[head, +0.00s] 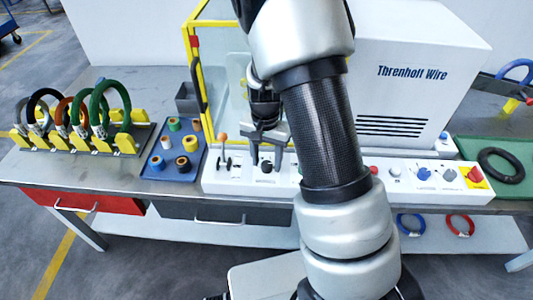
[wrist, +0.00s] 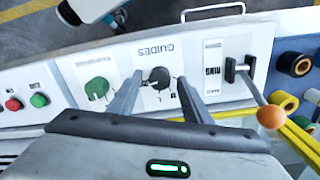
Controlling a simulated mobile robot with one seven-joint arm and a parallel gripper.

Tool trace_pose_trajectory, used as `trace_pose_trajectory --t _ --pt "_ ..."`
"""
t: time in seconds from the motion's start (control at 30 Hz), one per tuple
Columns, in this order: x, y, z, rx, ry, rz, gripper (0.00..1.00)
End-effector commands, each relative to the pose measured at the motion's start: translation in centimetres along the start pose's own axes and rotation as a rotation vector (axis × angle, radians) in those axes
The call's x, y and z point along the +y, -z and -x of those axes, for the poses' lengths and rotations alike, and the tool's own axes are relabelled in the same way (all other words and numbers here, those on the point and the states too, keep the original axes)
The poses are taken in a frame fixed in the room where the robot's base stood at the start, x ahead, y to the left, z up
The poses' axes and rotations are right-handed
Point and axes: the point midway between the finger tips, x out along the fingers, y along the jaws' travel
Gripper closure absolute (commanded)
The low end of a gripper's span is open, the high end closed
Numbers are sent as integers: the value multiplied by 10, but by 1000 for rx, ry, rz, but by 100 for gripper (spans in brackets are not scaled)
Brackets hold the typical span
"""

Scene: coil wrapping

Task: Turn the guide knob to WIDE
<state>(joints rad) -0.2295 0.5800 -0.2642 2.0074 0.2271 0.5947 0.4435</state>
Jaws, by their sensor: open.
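The guide knob (wrist: 158,76) is a small black dial on the white control panel, under upside-down GUIDES lettering in the wrist view. In the head view the knob (head: 267,166) shows low between the fingers. My gripper (wrist: 160,82) is open, with one finger to each side of the knob and a visible gap to it. In the head view my gripper (head: 267,160) points down at the panel. I cannot read the small marks around the knob or tell which one it points to.
A lever with an orange ball (wrist: 271,117) stands beside the knob, and a green round control (wrist: 96,88) is on its other side. A yellow-framed guard (head: 198,70) rises behind the panel. A blue tray of spools (head: 173,150) lies to the left.

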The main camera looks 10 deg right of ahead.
Motion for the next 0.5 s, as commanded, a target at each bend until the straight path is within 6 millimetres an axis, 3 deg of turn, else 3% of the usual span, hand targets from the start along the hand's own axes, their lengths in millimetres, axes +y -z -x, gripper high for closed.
trace_pose_trajectory --t 0.17,0.5 --pt "-1 1 19 3 2 1 55" --pt "-1 1 101 5 5 0 55"
